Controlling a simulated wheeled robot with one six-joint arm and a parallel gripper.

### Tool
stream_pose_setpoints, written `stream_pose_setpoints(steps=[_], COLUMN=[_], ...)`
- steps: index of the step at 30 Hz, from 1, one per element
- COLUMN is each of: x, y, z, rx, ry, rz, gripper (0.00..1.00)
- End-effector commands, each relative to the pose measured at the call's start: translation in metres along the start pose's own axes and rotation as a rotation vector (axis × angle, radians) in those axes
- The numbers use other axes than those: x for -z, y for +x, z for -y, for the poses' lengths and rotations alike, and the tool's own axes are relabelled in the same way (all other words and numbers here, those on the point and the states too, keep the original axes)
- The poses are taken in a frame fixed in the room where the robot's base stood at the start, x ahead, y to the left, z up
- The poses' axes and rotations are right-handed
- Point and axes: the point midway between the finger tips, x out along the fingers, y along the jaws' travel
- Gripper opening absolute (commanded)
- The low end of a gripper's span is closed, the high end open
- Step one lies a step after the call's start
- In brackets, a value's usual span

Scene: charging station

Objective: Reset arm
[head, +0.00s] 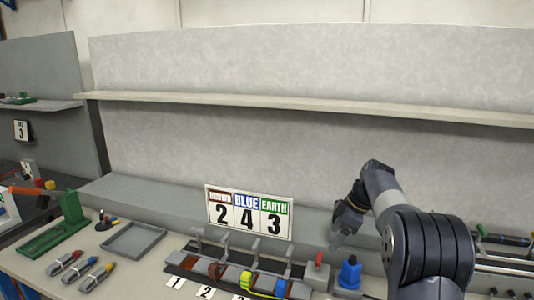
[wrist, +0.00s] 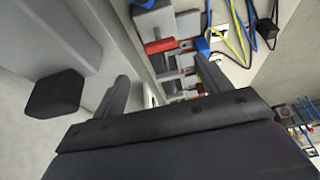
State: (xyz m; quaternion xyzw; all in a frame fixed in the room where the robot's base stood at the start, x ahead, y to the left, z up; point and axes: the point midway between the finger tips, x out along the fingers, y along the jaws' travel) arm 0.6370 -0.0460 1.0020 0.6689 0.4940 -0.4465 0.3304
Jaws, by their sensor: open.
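My arm (head: 425,245) rises at the right of the head view and bends over toward the bench. My gripper (head: 337,240) hangs from it above the bench, left of the blue piece. In the wrist view my gripper (wrist: 165,75) has its two fingers spread wide apart with nothing between them. Below and beyond the fingers is the socket row (wrist: 180,60), seen at an angle. In the head view the socket row (head: 240,265) sits on the bench, left of my gripper.
A sign (head: 249,212) reads BROWN 2, BLUE 4, EARTH 3. A grey tray (head: 133,239), a green stand (head: 50,228) and several connectors (head: 81,270) lie at the left. A blue piece (head: 349,272) stands below my arm. A long shelf (head: 300,106) runs along the back wall.

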Motion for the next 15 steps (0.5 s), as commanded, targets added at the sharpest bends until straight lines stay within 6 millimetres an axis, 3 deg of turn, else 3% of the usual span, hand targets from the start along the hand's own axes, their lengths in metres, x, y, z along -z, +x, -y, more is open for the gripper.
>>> stream_pose_setpoints(steps=[3, 6, 15], x=[0.000, 0.000, 0.000], y=[-0.022, 0.006, 0.067], z=[0.000, 0.001, 0.001], rx=[-0.003, 0.006, 0.005], ry=[0.001, 0.001, 0.001], rz=[0.000, 0.001, 0.001], gripper=[0.73, 0.73, 0.73])
